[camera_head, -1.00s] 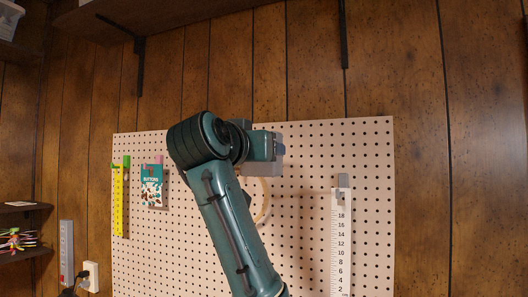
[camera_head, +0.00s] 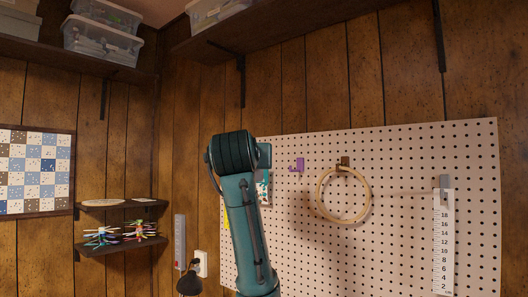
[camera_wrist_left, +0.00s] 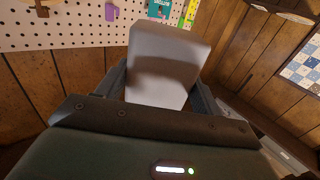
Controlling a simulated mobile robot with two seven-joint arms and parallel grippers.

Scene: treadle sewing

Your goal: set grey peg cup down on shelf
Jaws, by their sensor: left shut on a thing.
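The grey peg cup (camera_wrist_left: 168,48) fills the middle of the left wrist view, a plain block-like shape. My left gripper (camera_wrist_left: 160,92) is shut on it, with a finger on each side. In the head view, my left arm stands upright at the centre and hides the cup and the fingers. Two small dark wall shelves, an upper one (camera_head: 92,210) and a lower one (camera_head: 92,250), are at the left, well apart from the arm. A long high shelf (camera_head: 290,22) runs along the top. My right gripper is not in view.
The pegboard (camera_head: 395,230) at the right holds a wooden hoop (camera_head: 322,195), a white ruler (camera_head: 443,240) and a purple hook (camera_head: 299,165). Colourful thread bundles (camera_head: 140,231) sit on the lower small shelf. A dark lamp (camera_head: 189,283) stands below. Clear bins (camera_head: 103,42) are high up.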

